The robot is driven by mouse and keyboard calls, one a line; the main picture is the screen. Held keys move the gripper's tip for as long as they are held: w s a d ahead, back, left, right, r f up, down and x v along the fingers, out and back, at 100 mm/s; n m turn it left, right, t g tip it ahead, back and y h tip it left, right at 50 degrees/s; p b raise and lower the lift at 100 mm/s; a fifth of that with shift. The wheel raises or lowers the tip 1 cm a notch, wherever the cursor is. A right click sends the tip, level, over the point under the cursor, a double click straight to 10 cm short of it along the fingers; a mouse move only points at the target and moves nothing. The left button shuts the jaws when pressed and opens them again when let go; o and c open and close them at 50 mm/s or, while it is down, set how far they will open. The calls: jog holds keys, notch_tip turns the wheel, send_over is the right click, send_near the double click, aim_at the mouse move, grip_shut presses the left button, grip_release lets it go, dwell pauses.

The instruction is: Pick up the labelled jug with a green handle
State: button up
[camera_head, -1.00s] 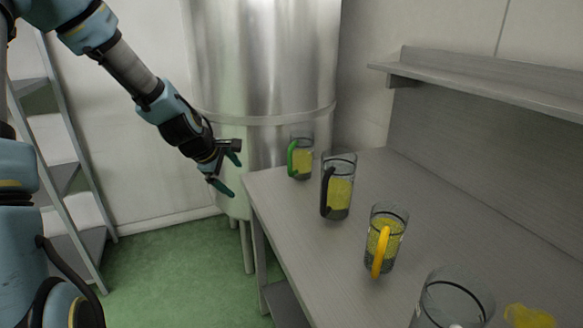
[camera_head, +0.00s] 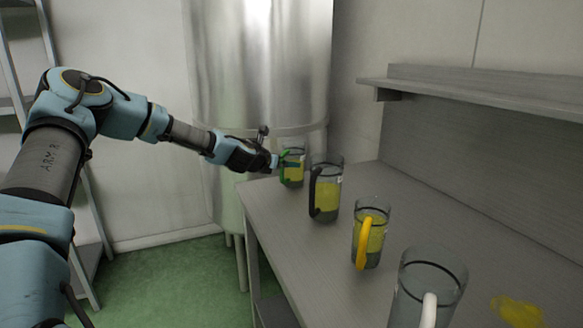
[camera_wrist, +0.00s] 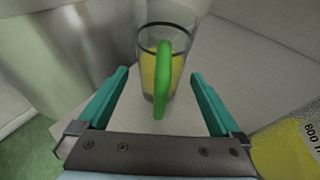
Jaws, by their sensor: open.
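The jug with a green handle (camera_head: 293,170) stands upright at the far left end of the table, holding yellow content. In the wrist view this jug (camera_wrist: 179,28) is just ahead, its green handle (camera_wrist: 162,78) facing me between my fingers. My gripper (camera_head: 280,162) is at the jug's left side at handle height. In the wrist view my gripper (camera_wrist: 158,98) is open, one teal finger on each side of the handle, and nothing is clamped. No label on this jug can be made out.
A jug with a black handle (camera_head: 328,190) stands close by on the right. Nearer are a jug with a yellow handle (camera_head: 372,237) and one with a white handle (camera_head: 435,290). A yellow spill or object (camera_head: 517,312) lies on the grey table (camera_head: 290,255). A metal tank (camera_head: 258,75) stands behind.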

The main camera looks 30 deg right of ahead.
jog(key=p+x, duration=0.1)
jog(key=x, duration=0.4)
jog(key=shift+d+p, duration=0.1)
jog(key=shift+p, duration=0.3)
jog(key=shift+s, duration=0.1)
jog(key=c, duration=1.5)
jog(key=shift+c, duration=0.3)
jog(key=shift+r, duration=0.15)
